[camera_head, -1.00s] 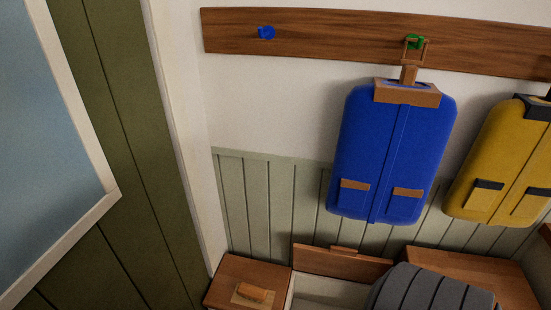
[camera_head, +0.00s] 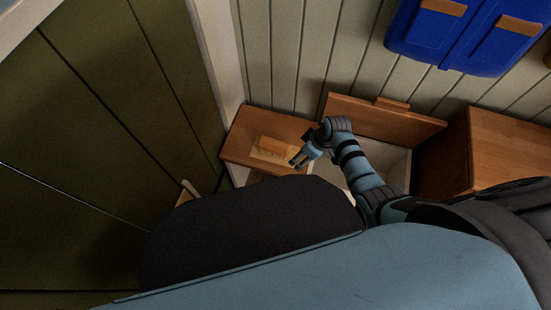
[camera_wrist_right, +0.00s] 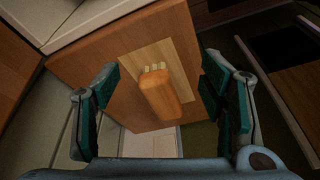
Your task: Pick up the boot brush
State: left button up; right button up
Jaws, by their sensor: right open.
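The boot brush (camera_head: 280,146) is an orange-brown wooden block with pale bristles at one end. It lies on a lighter wood mat (camera_head: 262,154) on top of a brown wooden bench section (camera_head: 238,146). My right gripper (camera_head: 299,160) is at the right side of the brush in the head view. In the right wrist view the brush (camera_wrist_right: 160,96) lies between the two open teal-padded fingers (camera_wrist_right: 160,82), with a gap on both sides. I cannot tell how high the fingers are above it. My left gripper is not in view.
An open bin (camera_head: 397,162) with a raised wooden lid (camera_head: 385,118) stands right of the bench section, under my right arm. A closed wooden top (camera_head: 510,148) is further right. A white post (camera_head: 212,55) and green wall are left.

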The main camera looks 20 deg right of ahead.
aim_at(275, 145)
jog(key=w+a+r+n+y+b, duration=0.1)
jog(key=w+a+r+n+b, duration=0.25)
jog(key=w, duration=0.35)
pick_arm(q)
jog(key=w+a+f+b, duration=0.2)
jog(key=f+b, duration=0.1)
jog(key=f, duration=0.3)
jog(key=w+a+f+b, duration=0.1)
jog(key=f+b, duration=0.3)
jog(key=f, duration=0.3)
pick_arm(e)
jog(key=x, duration=0.8)
jog(key=shift+a+f, duration=0.3)
jog(key=shift+a, duration=0.1)
jog(key=b+x, duration=0.2)
jog(key=x, duration=0.1)
jog(key=shift+a+r, duration=0.1)
jog(key=shift+a, duration=0.05)
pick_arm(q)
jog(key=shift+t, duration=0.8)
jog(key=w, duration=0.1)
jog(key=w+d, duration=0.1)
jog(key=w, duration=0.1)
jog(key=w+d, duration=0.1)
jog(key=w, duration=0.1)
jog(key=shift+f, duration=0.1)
pick_arm(e)
jog(key=shift+r, duration=0.1)
